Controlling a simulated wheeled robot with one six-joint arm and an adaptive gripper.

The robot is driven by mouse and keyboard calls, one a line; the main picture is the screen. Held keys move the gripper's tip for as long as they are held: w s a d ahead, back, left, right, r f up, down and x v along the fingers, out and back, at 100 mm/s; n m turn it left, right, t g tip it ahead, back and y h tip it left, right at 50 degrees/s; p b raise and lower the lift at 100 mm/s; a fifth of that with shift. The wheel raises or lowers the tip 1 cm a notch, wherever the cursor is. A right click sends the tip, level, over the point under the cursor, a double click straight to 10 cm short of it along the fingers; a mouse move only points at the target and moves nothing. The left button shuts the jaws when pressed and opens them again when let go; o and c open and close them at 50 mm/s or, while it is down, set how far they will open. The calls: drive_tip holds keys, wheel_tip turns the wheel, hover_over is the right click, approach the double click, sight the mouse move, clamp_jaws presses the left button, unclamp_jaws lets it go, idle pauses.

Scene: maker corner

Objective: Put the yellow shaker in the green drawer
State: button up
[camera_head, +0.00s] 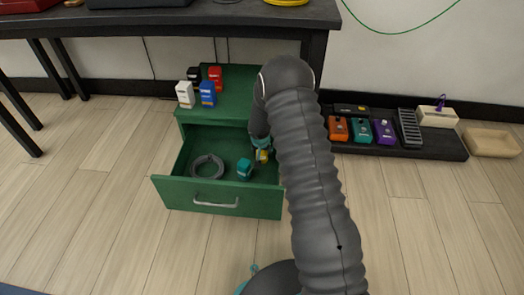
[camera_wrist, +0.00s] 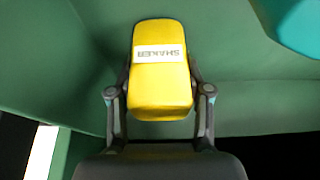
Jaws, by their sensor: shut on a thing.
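The yellow shaker (camera_wrist: 160,85) has a white label reading SHAKER in the wrist view. My gripper (camera_wrist: 160,100) is shut on it, with one finger on each side. In the head view the shaker (camera_head: 262,156) is a small yellow patch below my gripper (camera_head: 262,147), partly hidden by my arm. The green drawer (camera_head: 180,196) is pulled open. The shaker is inside the drawer's outline, near its right side. I cannot tell whether it touches the drawer floor.
A teal object (camera_head: 244,169) and a coiled grey cable (camera_head: 207,166) lie in the drawer. White (camera_head: 185,95), blue (camera_head: 208,93), red (camera_head: 215,77) and black (camera_head: 194,76) items stand on the cabinet top. A dark pedal board (camera_head: 440,150) is at right.

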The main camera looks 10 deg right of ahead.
drive_tip(key=shift+f, duration=0.1)
drive_tip(key=o, duration=1.3)
